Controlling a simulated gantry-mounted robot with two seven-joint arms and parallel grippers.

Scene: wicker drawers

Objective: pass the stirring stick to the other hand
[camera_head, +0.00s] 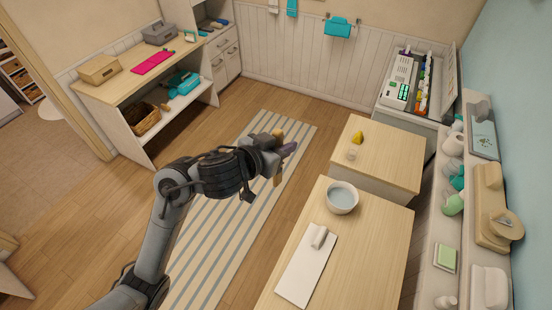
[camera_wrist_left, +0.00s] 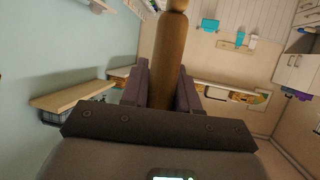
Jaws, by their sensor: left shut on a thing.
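My left gripper (camera_head: 284,150) is held up over the striped rug in the head view. It is shut on the stirring stick (camera_head: 277,180), a brown wooden rod that shows below and above the fingers. In the left wrist view, the stick (camera_wrist_left: 169,60) stands between the two dark purple fingers of the gripper (camera_wrist_left: 165,92) and runs up to the top edge. Its rounded end lies beyond the picture there. My right gripper is in neither view.
A wooden table (camera_head: 385,245) holds a white bowl (camera_head: 342,197) and a white board (camera_head: 306,268). A smaller wooden table (camera_head: 390,165) behind it carries a yellow piece (camera_head: 357,137). A shelf unit (camera_head: 115,90) stands at the left. The striped rug (camera_head: 215,245) is clear.

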